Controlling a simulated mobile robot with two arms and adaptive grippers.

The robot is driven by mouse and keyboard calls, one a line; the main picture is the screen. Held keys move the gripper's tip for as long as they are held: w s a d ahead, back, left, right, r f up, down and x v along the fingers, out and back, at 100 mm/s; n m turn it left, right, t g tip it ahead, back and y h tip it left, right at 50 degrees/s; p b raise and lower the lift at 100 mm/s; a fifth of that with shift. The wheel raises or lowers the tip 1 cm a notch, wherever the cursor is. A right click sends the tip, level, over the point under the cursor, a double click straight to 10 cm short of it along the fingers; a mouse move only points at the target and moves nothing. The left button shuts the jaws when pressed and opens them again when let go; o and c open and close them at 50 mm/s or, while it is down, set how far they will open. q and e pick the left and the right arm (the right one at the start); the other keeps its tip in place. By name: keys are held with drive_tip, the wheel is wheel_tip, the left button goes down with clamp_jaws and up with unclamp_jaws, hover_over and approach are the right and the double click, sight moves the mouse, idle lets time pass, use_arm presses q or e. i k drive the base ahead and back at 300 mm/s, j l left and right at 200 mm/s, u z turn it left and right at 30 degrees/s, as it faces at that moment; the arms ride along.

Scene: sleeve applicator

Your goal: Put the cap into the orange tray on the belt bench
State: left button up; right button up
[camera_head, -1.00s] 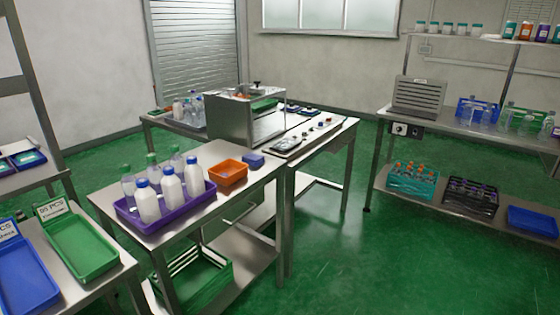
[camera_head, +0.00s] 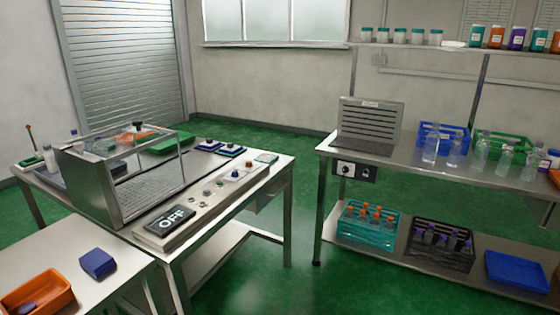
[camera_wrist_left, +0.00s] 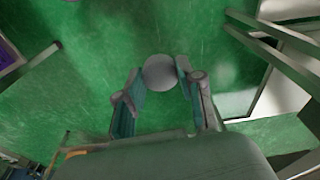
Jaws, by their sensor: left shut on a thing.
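In the left wrist view, my left gripper (camera_wrist_left: 160,88) is shut on a grey round cap (camera_wrist_left: 159,70), held at the fingertips over green floor. Neither gripper shows in the head view. An orange tray (camera_head: 62,297) sits at the lower left on the near steel bench and is cut by the picture's bottom edge. A small dark blue thing (camera_head: 27,307) lies in it. Another orange thing (camera_head: 135,138) shows through the clear cover on the machine bench; I cannot tell whether it is a tray.
A blue box (camera_head: 97,263) stands beside the near orange tray. The machine bench holds a steel machine (camera_head: 90,190), an OFF display (camera_head: 170,219) and a green tray (camera_head: 172,142). A shelved bench (camera_head: 400,162) with racks stands right. Green floor (camera_head: 255,275) lies open between the benches.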

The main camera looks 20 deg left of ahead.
sight(38, 300)
drive_tip(key=i+u, duration=0.2)
drive_tip(key=i, duration=0.3)
drive_tip(key=i+u, duration=0.25)
drive_tip(key=i, duration=0.25)
drive_tip(key=i+l+u, duration=0.2)
drive_tip(key=i, duration=0.3)
drive_tip(key=i+l+u, duration=0.2)
drive_tip(key=i, duration=0.3)
drive_tip(key=i+j+u, duration=0.1)
drive_tip(key=u, duration=2.2)
